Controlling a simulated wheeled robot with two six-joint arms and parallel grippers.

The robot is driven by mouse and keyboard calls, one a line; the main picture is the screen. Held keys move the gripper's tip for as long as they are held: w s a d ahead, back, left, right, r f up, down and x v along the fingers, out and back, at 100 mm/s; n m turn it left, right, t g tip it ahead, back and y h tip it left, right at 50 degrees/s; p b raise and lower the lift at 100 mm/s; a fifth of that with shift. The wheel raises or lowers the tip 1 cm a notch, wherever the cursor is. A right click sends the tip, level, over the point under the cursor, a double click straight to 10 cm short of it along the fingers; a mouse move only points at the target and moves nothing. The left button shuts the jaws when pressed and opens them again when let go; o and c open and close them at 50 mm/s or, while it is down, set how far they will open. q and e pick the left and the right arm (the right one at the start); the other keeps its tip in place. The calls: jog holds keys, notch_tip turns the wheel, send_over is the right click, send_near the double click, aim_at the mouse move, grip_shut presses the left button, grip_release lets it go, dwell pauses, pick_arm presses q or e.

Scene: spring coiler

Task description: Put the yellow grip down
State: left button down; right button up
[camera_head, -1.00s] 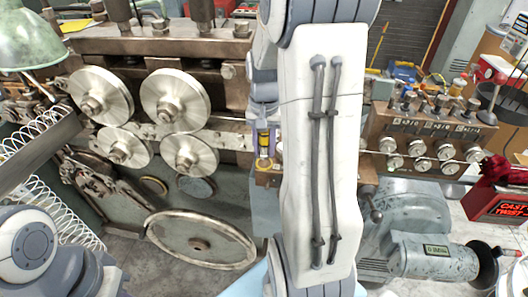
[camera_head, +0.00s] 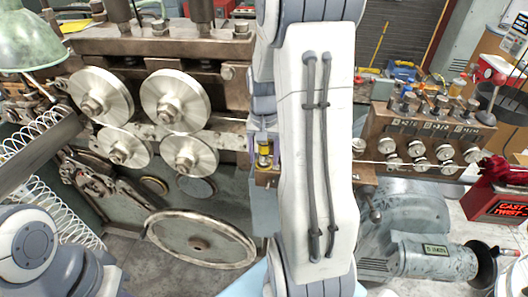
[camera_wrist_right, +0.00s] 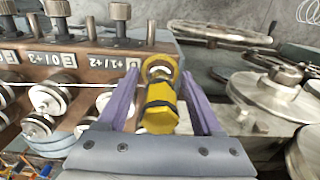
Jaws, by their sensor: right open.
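The yellow grip (camera_head: 264,152), with dark bands, stands roughly upright at a small brown ledge (camera_head: 266,180) between the big rollers and my right arm. In the right wrist view the yellow grip (camera_wrist_right: 160,110) lies between the two purple fingers of my right gripper (camera_wrist_right: 160,78), with gaps on both sides. The right gripper (camera_head: 263,126) is open, just above the grip in the head view and partly hidden by my arm. What the grip's lower end rests on is hard to see. My left gripper is out of view; only part of the left arm shows.
Large metal rollers (camera_head: 176,99) stand left of the grip, with a handwheel (camera_head: 200,240) below. A block with knobs and small rollers (camera_head: 420,130) is on the right, beside a grey motor (camera_head: 435,260). A wire coil (camera_head: 35,150) is at far left.

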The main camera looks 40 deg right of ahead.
notch_tip(320, 180, up, 12)
jog(key=shift+r+b, duration=0.2)
jog(key=shift+b, duration=0.2)
jog(key=s+a+f+n, duration=0.15)
jog(key=a+n, duration=0.25)
jog(key=a, duration=0.6)
jog(key=s+a+f+n, duration=0.15)
jog(key=a+n, duration=0.35)
jog(key=a, duration=0.6)
jog(key=s+a+f+n+y, duration=0.1)
jog(key=s+a+f+n, duration=0.2)
jog(key=s+a+n, duration=0.5)
jog(key=s+a, duration=0.2)
jog(key=s, duration=0.3)
jog(key=shift+s+f, duration=0.15)
jog(key=shift+f, duration=0.2)
